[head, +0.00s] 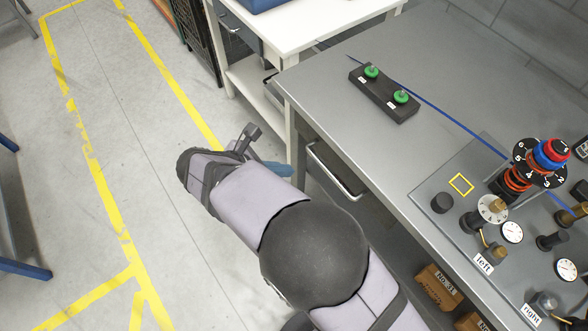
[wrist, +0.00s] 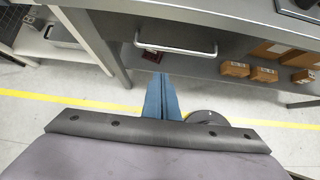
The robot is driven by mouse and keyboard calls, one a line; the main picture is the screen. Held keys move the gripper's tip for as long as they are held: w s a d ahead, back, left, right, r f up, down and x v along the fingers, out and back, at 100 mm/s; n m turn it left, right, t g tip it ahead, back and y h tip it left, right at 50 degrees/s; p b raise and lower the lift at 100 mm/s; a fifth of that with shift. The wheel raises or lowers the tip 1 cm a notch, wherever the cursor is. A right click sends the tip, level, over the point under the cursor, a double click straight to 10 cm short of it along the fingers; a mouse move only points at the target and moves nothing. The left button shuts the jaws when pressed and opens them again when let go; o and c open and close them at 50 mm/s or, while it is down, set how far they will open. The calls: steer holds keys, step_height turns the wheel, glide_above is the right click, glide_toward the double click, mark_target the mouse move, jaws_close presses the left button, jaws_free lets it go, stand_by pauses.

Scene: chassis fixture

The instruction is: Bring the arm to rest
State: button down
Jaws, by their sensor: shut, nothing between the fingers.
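My arm reaches out over the floor to the left of the grey workbench (head: 350,105) in the head view. My gripper shows in the wrist view as two blue fingers (wrist: 161,98), pressed together with nothing between them. In the head view only a bluish part of the gripper (head: 272,169) shows past the wrist, beside the bench's front edge. The gripper is apart from the things on the bench top. In the wrist view the fingers point toward the drawer handle (wrist: 160,48) under the bench; I cannot tell the exact gap.
A black block with green knobs (head: 385,92) and a chassis panel (head: 470,215) with dials stand on the bench. Cardboard boxes (wrist: 250,72) sit on a lower shelf. A white side table (head: 290,30) stands behind.

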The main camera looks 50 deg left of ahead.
steer(key=shift+v, duration=1.05)
steer(key=shift+w, duration=0.1)
